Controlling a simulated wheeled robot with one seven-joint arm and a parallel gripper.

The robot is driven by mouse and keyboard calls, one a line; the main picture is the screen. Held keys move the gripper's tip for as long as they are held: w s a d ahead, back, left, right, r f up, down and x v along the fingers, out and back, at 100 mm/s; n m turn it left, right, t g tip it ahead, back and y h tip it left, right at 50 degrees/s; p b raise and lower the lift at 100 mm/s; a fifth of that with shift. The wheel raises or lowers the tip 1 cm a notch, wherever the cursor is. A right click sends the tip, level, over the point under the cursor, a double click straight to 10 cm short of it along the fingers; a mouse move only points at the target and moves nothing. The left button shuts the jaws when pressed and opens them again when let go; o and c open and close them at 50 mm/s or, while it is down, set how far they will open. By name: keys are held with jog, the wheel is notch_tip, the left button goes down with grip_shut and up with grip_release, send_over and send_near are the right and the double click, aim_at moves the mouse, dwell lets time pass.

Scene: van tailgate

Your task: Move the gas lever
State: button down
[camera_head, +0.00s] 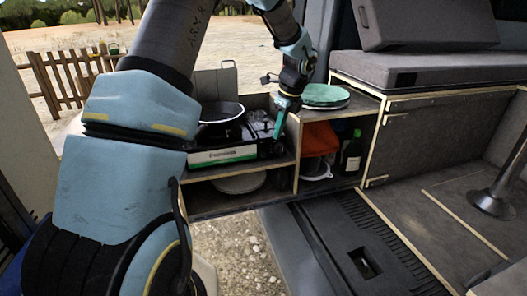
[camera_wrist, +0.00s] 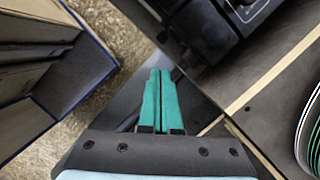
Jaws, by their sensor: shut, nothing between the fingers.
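The camping stove (camera_head: 222,155) sits on the upper shelf of the kitchen box, with a green and white front panel and a dark pan (camera_head: 222,112) on top. My gripper (camera_head: 278,132) is shut and empty, pointing down beside the stove's right end. In the wrist view the teal fingertips (camera_wrist: 160,72) are together, just short of the stove's black body (camera_wrist: 205,30). I cannot clearly make out the gas lever in either view. I cannot tell whether the fingertips touch the stove.
Green-edged plates (camera_head: 325,95) are stacked on the counter right of my gripper; their rims show in the wrist view (camera_wrist: 310,135). A wooden divider (camera_head: 297,160) separates the stove shelf from a cubby with an orange item (camera_head: 319,138) and a dark bottle (camera_head: 352,152).

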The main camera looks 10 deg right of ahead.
jog(key=v, duration=0.5)
jog(key=s+a+f+n+h, duration=0.1)
jog(key=s+a+n, duration=0.8)
jog(key=a+n, duration=0.3)
jog(key=s+a+f+n+h, duration=0.1)
jog(key=s+a+f+n, duration=0.1)
jog(key=s+a+n, duration=0.7)
jog(key=a+n, duration=0.3)
jog(key=n, duration=0.1)
jog(key=shift+s+a+f+n, duration=0.15)
jog(key=shift+a+f+n, duration=0.1)
jog(key=shift+a+n, duration=0.1)
